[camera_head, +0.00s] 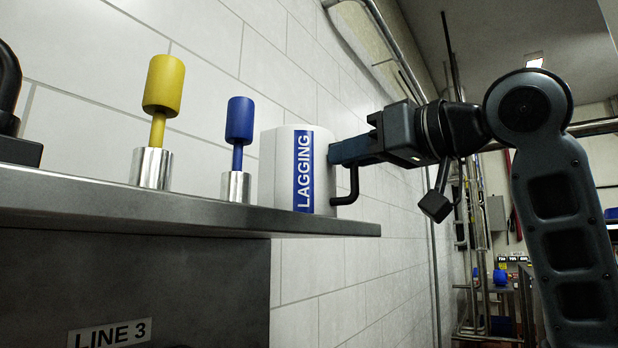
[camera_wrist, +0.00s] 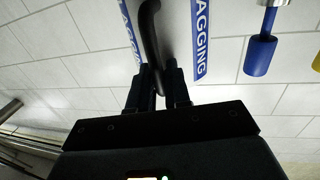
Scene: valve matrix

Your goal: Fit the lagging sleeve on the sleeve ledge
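The lagging sleeve (camera_head: 271,176) is a white, upright body with a blue LAGGING label and a black bar handle (camera_head: 353,187) on its right side. It is at the right end of a grey metal shelf (camera_head: 330,224); the shelf edge hides its base, so I cannot tell whether it rests or hovers. No separately marked sleeve ledge shows. My gripper (camera_head: 338,153) reaches in from the right at the handle. In the wrist view the fingers (camera_wrist: 160,83) are closed on either side of the handle, and two LAGGING labels show on the sleeve (camera_wrist: 178,25).
A yellow knob (camera_head: 163,85) and a blue knob (camera_head: 240,120) stand in metal cups left of the sleeve. A black fitting (camera_head: 14,110) is at the far left. A tiled wall is behind; a LINE 3 plate (camera_head: 110,333) is below.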

